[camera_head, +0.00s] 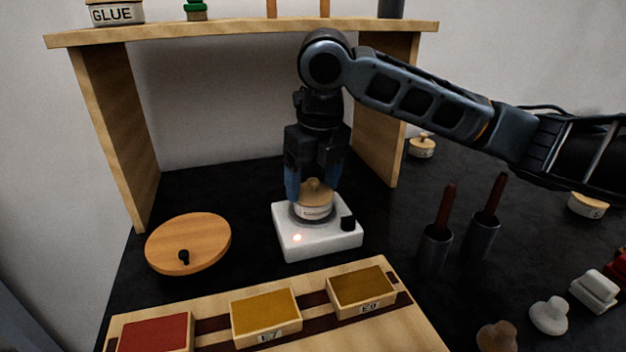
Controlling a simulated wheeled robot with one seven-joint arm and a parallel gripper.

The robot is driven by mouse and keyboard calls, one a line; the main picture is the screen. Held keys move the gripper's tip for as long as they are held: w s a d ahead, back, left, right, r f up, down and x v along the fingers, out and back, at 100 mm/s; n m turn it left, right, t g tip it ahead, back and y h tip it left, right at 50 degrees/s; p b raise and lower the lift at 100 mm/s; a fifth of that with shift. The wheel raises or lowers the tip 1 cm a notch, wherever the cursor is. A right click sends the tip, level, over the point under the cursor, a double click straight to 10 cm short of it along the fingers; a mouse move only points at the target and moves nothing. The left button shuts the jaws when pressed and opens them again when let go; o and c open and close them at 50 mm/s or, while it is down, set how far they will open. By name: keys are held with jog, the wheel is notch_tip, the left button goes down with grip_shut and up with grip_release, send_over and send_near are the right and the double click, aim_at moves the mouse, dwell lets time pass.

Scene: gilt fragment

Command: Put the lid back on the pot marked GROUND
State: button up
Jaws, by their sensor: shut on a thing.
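A small pale pot (314,211) stands on a white square warmer (292,247) with a black knob and a small glowing light. Its label is too small to read. A round wooden lid (316,192) with a knob is at the pot's top, and I cannot tell whether it is fully seated. My gripper (314,187) points straight down over the pot, with its blue fingers on either side of the lid, shut on it. The fingers hide the lid's sides.
A wooden shelf (250,29) arches behind, bearing a GLUE pot (115,13). A round wooden board (195,235) is left. A tray (410,330) of colour boxes lies in front. Metal cups (434,250) with red-handled tools stand right, with lidded pots (422,148) beyond.

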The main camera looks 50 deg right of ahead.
dwell(0.3)
jog(key=o, duration=1)
jog(key=shift+r, duration=0.15)
jog(key=shift+r+p, duration=2.65)
jog(key=shift+r, duration=0.7)
jog(key=shift+c, duration=0.4)
grip_shut()
